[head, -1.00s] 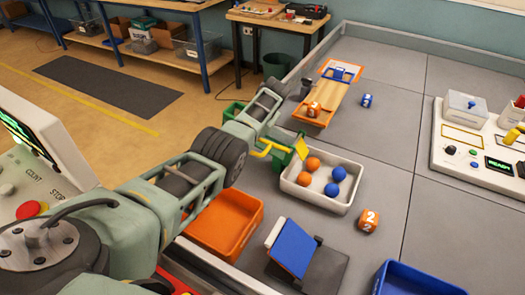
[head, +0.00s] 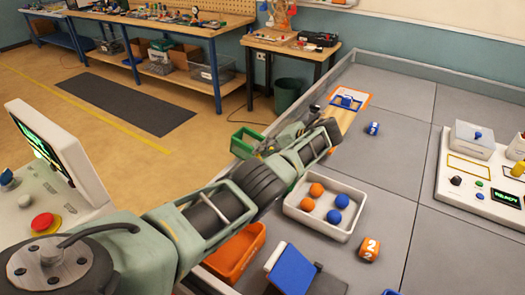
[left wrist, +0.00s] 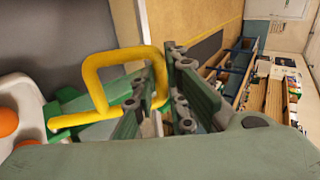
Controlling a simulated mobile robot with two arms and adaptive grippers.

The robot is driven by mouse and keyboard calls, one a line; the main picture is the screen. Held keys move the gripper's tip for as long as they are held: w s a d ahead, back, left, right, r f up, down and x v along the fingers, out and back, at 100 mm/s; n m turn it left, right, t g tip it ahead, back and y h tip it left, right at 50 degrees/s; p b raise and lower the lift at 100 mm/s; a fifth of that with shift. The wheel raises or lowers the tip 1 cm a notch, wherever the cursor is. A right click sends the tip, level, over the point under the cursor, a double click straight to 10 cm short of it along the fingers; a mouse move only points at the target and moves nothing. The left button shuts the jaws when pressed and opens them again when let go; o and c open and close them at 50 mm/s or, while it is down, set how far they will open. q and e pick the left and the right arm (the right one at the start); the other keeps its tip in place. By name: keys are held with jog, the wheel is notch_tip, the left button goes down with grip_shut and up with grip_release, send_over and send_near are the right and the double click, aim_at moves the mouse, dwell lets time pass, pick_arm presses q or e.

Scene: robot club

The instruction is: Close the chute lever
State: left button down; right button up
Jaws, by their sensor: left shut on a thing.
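The chute lever is a yellow loop handle (left wrist: 100,68) in the left wrist view, joined to a green chute part (left wrist: 85,105). My left gripper (left wrist: 160,75) is shut on the side of this loop, with a finger on either side of the yellow bar. In the head view my left arm crosses from the lower left, and its gripper (head: 266,146) shows small and dark beside a green bin (head: 246,139). The lever and chute are hidden behind the arm there. My right gripper is not in view.
A white tray (head: 294,207) with orange and blue balls stands close by the arm. An orange bin (head: 238,254) and a blue slanted panel (head: 292,270) are nearer. A control box (head: 455,190) stands at right.

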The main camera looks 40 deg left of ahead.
pick_arm(q)
jog(key=shift+s+d+f, duration=0.1)
jog(key=shift+d+f, duration=0.15)
jog(key=shift+d, duration=0.35)
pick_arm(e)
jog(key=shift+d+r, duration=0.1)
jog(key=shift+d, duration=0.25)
pick_arm(q)
jog(key=c, duration=1.8)
grip_release()
jog(key=shift+d, duration=0.15)
jog(key=shift+r, duration=0.1)
jog(key=shift+r, duration=0.15)
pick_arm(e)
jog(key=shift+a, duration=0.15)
pick_arm(q)
jog(key=v, duration=1.1)
jog(key=shift+d+r, duration=0.25)
jog(key=shift+r, duration=0.1)
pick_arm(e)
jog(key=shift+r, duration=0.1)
